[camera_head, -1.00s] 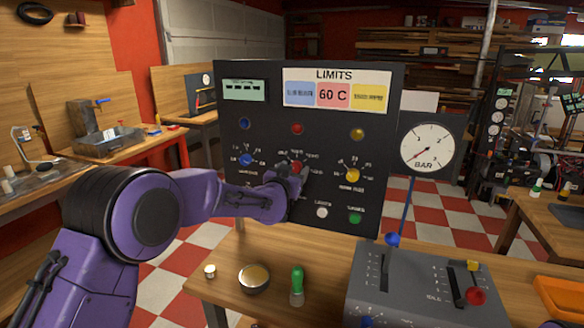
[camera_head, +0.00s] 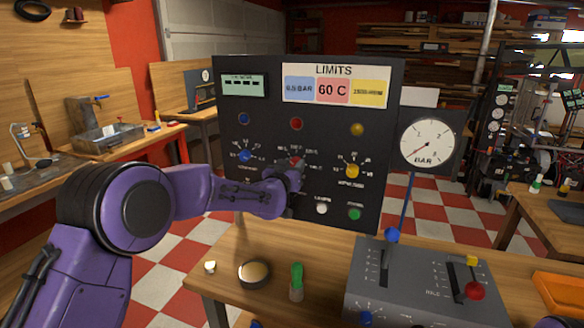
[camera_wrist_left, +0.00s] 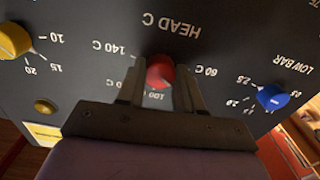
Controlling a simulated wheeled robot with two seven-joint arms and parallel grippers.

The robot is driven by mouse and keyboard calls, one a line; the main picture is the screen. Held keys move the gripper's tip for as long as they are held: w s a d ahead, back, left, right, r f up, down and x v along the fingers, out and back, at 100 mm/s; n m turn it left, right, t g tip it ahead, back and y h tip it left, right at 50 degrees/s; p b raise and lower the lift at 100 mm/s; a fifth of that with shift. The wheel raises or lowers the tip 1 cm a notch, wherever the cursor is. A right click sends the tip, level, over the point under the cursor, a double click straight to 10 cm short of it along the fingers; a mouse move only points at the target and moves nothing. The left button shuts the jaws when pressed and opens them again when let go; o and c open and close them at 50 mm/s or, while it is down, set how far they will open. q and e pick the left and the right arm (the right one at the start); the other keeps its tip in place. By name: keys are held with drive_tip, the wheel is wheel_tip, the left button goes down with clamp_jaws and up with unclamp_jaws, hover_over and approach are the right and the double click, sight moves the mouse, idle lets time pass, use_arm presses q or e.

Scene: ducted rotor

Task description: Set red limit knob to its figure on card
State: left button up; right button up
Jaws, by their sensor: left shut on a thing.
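The red limit knob (camera_wrist_left: 159,72) sits between the two fingers of my left gripper (camera_wrist_left: 160,84) in the left wrist view, which shows the panel upside down. The fingers are shut on its sides. Labels 140 C, 100 C and 60 C ring the knob; I cannot tell which one its pointer faces. In the head view the red knob (camera_head: 296,160) is mostly hidden by my left gripper (camera_head: 294,172). The limits card (camera_head: 335,87) at the top of the black panel reads 60 C on its pink field. My right gripper is not in view.
A blue knob (camera_head: 245,156) and a yellow knob (camera_head: 352,171) flank the red one. White (camera_head: 321,207) and green (camera_head: 354,214) buttons sit below.

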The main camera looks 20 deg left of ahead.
use_arm(q)
drive_tip(key=shift+f+n+b, duration=0.1)
drive_tip(key=shift+n+b, duration=0.7)
drive_tip(key=shift+n, duration=3.3)
drive_tip(key=o, duration=1)
drive_tip(key=shift+o, duration=0.2)
drive_tip(key=shift+s, duration=0.1)
